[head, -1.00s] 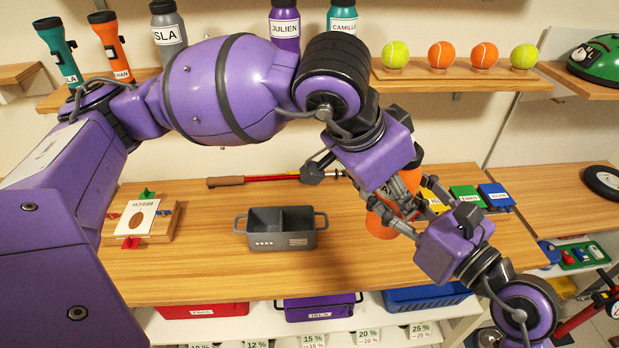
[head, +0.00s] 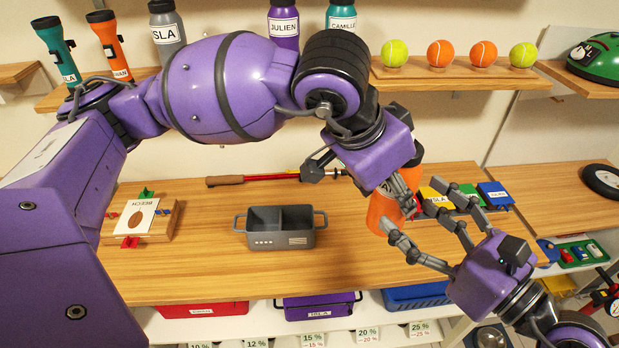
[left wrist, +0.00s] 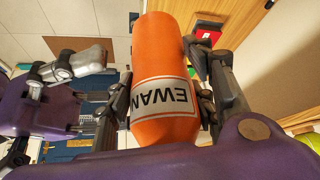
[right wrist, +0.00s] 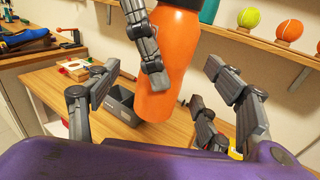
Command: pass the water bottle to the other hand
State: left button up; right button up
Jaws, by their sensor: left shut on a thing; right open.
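The orange water bottle (head: 380,208) has a dark cap and a white EWAN label, which shows in the left wrist view (left wrist: 165,98). It hangs tilted in the air above the table. My left gripper (head: 400,192) is shut on it, with fingers on both sides in the left wrist view. My right gripper (head: 422,228) is open and empty, to the right of and below the bottle. In the right wrist view the bottle (right wrist: 168,85) lies between its spread fingers, with a left-gripper finger across it. I see no right finger clearly touching the bottle.
The wooden table (head: 210,275) holds a grey two-part bin (head: 280,238), a card stand (head: 140,218) and coloured boxes (head: 495,195) close behind the grippers. The table front left of the bin is clear.

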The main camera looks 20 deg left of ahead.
pick_arm(q)
jog(key=shift+r, duration=0.1)
jog(key=shift+w+d+f+m, duration=0.3)
jog(key=shift+f, duration=0.1)
pick_arm(e)
jog(key=v, duration=0.6)
jog(key=s+a+r+m+t+y, duration=0.2)
jog(key=s+a+m+t, duration=0.35)
jog(key=a, duration=0.55)
jog(key=w+d+f+m+t+h, duration=0.3)
jog(key=d+f+m+h, duration=0.35)
jog(key=h, duration=0.75)
pick_arm(q)
jog(key=w+d+f+m+g+h, duration=0.1)
jog(key=w+d+f+m, duration=0.2)
jog(key=f+m, duration=0.1)
jog(key=shift+w+f+g, duration=0.35)
jog(key=shift+w+g, duration=0.05)
pick_arm(e)
jog(key=w+a+f+n, duration=0.1)
jog(key=w+f+n, duration=0.1)
jog(key=w, duration=0.9)
jog(key=shift+w+a+f, duration=0.2)
jog(key=shift+f, duration=0.1)
